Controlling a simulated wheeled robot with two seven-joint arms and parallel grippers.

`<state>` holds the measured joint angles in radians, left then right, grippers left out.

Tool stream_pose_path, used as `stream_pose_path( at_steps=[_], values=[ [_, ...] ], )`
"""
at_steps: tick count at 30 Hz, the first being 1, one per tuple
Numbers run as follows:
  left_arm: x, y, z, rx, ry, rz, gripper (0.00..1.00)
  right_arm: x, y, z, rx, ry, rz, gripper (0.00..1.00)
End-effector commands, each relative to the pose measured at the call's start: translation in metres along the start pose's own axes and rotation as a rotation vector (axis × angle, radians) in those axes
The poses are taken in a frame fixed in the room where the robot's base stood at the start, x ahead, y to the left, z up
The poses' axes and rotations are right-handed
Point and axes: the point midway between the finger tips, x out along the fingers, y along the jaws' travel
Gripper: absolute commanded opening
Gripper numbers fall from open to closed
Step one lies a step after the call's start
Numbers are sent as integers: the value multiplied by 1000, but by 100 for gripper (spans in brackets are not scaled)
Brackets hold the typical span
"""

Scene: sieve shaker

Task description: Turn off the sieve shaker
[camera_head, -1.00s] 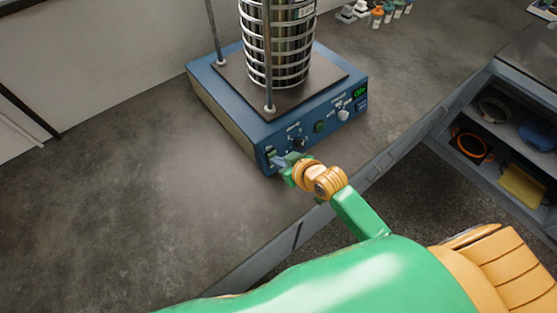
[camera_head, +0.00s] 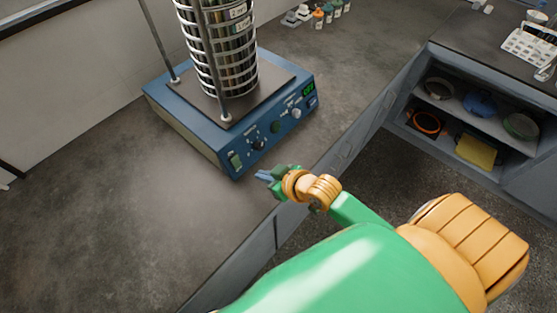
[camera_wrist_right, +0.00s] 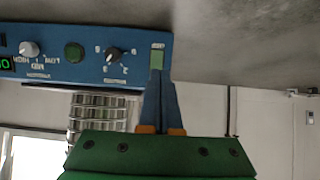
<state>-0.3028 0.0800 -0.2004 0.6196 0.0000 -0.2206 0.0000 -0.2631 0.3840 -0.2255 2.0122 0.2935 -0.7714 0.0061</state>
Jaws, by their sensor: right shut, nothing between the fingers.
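The sieve shaker has a blue base (camera_head: 190,127) on the grey bench, with a stack of metal sieves (camera_head: 222,55) between rods. Its front panel shows a green rocker switch (camera_head: 236,161) at the left end, a black knob (camera_head: 258,145), a green button (camera_head: 275,127) and a lit green display (camera_head: 309,91). My right gripper (camera_head: 262,176) is shut and empty, a short way in front of the switch and apart from the panel. In the right wrist view the closed fingertips (camera_wrist_right: 158,83) point towards the switch (camera_wrist_right: 157,60). I cannot tell the switch's position. My left gripper is out of view.
The bench (camera_head: 90,210) is clear left of the shaker. Small bottles (camera_head: 328,14) stand at the back. An open shelf unit (camera_head: 470,120) with several items is at the right. The bench's front edge runs below my right wrist.

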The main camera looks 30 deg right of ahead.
Motion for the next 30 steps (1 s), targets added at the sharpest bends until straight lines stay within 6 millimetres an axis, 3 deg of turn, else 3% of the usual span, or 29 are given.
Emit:
stream_pose_path(
  at_steps=[3, 9, 25, 26, 28, 29, 30],
  values=[
    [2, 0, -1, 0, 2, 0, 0, -22, 0, 8, -1, -2, 0, 0],
    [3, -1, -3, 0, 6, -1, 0, -44, 0, 13, -1, -1, 0, 0],
    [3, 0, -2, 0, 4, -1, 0, -46, 1, 15, 3, -4, 3, 0],
    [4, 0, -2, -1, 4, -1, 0, -42, 3, 20, 8, -13, 9, 0],
    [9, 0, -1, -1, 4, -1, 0, -25, 14, 50, 34, -62, 42, 0],
    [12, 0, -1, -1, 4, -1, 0, -15, 20, 70, 50, -97, 62, 0],
    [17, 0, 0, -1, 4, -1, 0, -1, 27, 105, 73, -154, 92, 0]
  ],
)
